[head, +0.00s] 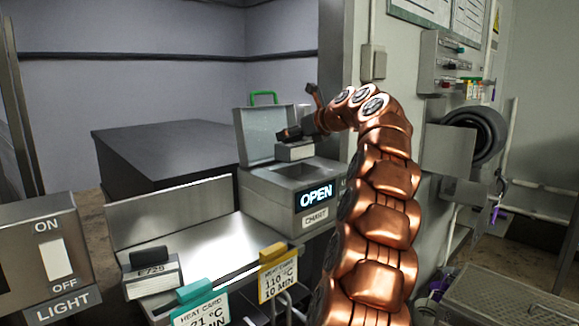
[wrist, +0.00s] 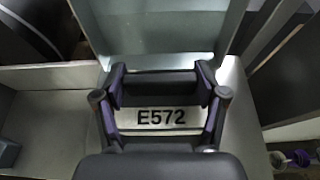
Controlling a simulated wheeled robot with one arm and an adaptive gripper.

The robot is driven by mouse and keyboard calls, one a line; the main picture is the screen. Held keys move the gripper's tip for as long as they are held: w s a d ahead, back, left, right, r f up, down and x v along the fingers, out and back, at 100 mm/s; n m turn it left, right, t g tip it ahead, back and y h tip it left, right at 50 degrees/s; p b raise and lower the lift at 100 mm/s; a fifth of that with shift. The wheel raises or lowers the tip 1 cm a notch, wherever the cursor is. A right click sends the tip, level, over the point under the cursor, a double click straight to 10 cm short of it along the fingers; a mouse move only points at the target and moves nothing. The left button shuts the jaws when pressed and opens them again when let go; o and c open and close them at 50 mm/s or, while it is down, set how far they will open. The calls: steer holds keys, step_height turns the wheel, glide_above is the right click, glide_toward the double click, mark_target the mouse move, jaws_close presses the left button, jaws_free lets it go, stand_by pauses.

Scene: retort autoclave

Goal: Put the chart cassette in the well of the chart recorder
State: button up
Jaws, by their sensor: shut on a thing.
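The chart recorder (head: 262,192) stands mid-picture in the head view, its lid (head: 262,138) raised and its display reading OPEN above a CHART label. My gripper (head: 290,134) is shut on a pale chart cassette (head: 294,153) with a dark top, over the recorder's well (head: 303,171). I cannot tell whether the cassette touches the well. In the wrist view my gripper (wrist: 160,88) has its fingers on both sides of the cassette, whose label (wrist: 165,118) reads E572. The raised lid (wrist: 160,25) stands beyond it. A second block (head: 152,278) with a black grip, labelled E725, stands at the front left.
A teal heat card (head: 200,305) and a yellow heat card (head: 277,275) stand at the front of a metal tray (head: 165,222), left of the recorder. A LIGHT switch box (head: 45,255) is at far left. A wall panel (head: 455,65) is on the right.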

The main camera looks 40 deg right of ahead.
mark_target(293, 161)
steer(key=shift+f, duration=3.9)
steer(key=o, duration=1.6)
steer(key=shift+f, duration=0.15)
steer(key=b+v, duration=0.1)
steer(key=v, duration=0.5)
steer(key=b+v, duration=0.1)
steer(key=v, duration=0.4)
steer(key=shift+s+r, duration=0.3)
steer(key=shift+r, duration=0.1)
steer(key=shift+s, duration=0.2)
steer(key=shift+a, duration=0.1)
